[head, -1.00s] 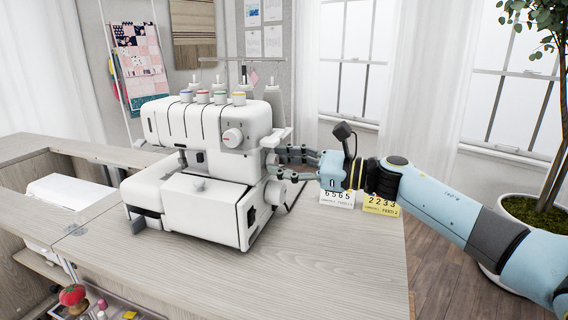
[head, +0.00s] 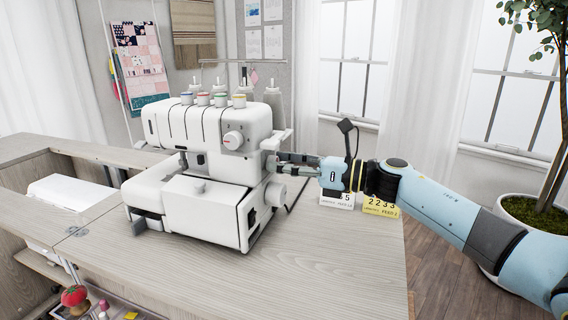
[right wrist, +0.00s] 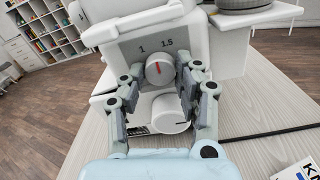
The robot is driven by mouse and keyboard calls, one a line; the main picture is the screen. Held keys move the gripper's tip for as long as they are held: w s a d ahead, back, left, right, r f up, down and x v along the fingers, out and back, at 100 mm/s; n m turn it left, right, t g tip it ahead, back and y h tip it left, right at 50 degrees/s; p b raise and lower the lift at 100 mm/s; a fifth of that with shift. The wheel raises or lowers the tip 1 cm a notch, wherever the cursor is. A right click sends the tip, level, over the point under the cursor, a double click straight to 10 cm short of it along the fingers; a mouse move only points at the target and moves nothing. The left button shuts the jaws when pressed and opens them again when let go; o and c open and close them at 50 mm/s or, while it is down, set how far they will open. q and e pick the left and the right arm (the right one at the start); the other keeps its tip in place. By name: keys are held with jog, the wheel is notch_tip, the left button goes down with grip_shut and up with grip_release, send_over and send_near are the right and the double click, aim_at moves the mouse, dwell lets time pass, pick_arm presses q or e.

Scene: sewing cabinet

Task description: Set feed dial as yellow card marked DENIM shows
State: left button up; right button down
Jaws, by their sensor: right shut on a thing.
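The white sewing machine (head: 205,150) stands on the table. In the right wrist view its feed dial (right wrist: 159,72) is a round grey knob with a red mark, below the printed numbers 1 and 1.5. The mark points roughly upward, between these numbers. My right gripper (right wrist: 160,84) is shut on the dial, one finger on each side. In the head view the right gripper (head: 271,162) reaches the machine's right side. The yellow card (head: 380,207) stands behind my right wrist, showing 2233 and apparently FEED 2; DENIM is not legible. My left gripper is not in view.
A white card (head: 337,200) beside the yellow one is largely hidden by my gripper. A larger white knob (right wrist: 171,112) sits just below the dial. A black cable (right wrist: 268,133) runs along the table. The tabletop in front (head: 270,280) is clear.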

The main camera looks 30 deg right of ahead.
jog(key=shift+m+p, duration=3.9)
jog(key=shift+m, duration=5)
jog(key=c, duration=0.9)
grip_release()
jog(key=shift+c, duration=0.2)
jog(key=shift+d+f, duration=0.1)
